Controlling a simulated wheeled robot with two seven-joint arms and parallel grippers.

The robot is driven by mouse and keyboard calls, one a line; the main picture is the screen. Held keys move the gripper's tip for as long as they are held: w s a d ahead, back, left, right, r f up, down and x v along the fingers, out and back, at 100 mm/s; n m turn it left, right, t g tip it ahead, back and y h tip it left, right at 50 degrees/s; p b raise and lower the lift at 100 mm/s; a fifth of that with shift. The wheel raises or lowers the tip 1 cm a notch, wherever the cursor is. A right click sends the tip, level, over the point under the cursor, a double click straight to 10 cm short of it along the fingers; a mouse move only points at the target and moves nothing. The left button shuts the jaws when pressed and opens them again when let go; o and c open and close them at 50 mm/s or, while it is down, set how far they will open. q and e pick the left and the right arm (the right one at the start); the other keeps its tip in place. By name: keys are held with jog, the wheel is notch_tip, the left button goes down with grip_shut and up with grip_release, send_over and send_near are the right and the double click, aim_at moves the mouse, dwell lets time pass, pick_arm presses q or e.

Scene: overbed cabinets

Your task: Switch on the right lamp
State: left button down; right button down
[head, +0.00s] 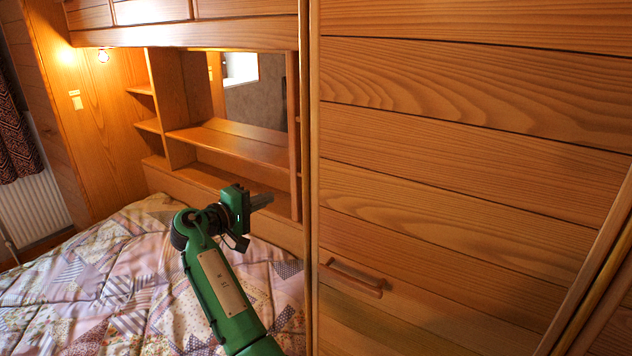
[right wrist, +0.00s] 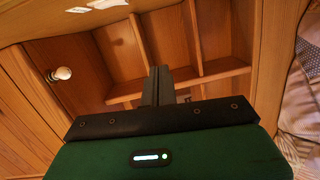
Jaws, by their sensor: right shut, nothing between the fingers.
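My right gripper (head: 262,201) is shut and empty above the bed, pointing right toward the cabinet in the head view. Its closed fingers (right wrist: 158,87) also show in the right wrist view. An unlit white bulb (right wrist: 62,73) shows at the left of the right wrist view, apart from the fingers. White pieces (right wrist: 106,4) like a wall switch plate are cut off by that view's top edge. In the head view, a lit lamp (head: 103,56) glows at the far left, with a pale switch plate (head: 75,99) below it. The right lamp is not visible there. My left gripper is not in view.
A tall wooden panel (head: 460,150) with a wooden handle (head: 352,277) fills the right side and blocks the view behind it. Wooden shelves (head: 235,145) with a mirror stand behind the bed. A patchwork quilt (head: 100,285) covers the bed. Overhead cabinets (head: 240,34) hang above.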

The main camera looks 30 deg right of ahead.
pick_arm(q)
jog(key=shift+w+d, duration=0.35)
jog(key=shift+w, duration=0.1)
pick_arm(e)
jog(key=shift+m+g, duration=0.6)
jog(key=shift+m, duration=0.1)
jog(key=r, duration=0.1)
jog(key=s+r, duration=0.1)
jog(key=r, duration=0.2)
jog(key=shift+s+d+r, duration=0.2)
jog(key=shift+s, duration=0.1)
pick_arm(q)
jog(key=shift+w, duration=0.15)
pick_arm(e)
jog(key=shift+d, duration=0.1)
